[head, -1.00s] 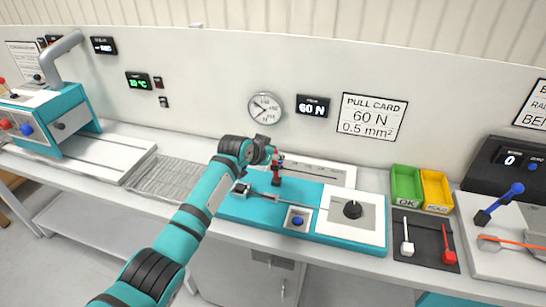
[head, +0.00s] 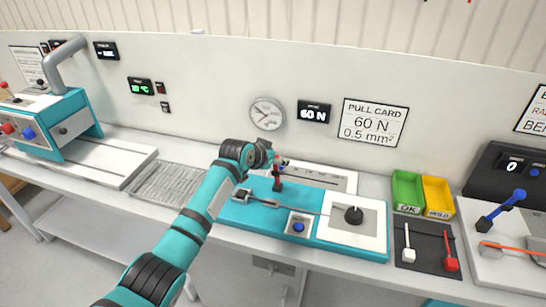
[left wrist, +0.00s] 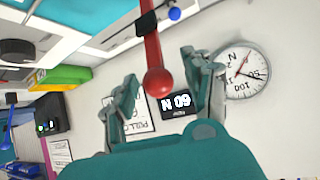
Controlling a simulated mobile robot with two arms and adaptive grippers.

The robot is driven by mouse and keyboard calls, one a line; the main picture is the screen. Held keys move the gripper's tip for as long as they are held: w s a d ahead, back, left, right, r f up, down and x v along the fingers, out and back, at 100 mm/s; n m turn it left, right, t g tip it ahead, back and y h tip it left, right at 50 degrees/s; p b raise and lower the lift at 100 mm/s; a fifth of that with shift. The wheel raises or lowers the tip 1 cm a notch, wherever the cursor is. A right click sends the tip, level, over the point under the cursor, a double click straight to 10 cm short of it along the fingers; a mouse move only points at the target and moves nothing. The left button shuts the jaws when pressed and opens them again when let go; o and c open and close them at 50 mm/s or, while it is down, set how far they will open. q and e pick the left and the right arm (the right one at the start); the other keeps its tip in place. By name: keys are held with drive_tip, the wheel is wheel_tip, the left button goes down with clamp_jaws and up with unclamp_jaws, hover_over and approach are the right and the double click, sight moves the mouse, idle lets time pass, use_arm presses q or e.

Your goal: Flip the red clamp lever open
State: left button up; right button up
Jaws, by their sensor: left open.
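The red clamp lever (head: 278,183) stands roughly upright on the teal pull-test fixture (head: 260,214) in the head view. In the left wrist view the lever (left wrist: 154,50) is a red rod ending in a round ball. My left gripper (head: 273,160) is at the lever's upper end in the head view and partly hides it. In the left wrist view my left gripper (left wrist: 158,68) is open, with one finger on each side of the rod and ball. Gaps show on both sides, so neither finger appears to touch it.
A black knob (head: 354,215) and a blue button (head: 298,227) are on the fixture right of the lever. Green (head: 407,188) and yellow (head: 438,195) bins stand farther right. The wall with a gauge (head: 267,113) and a 60 N display (head: 314,113) rises behind.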

use_arm(q)
drive_tip(key=v, duration=1.2)
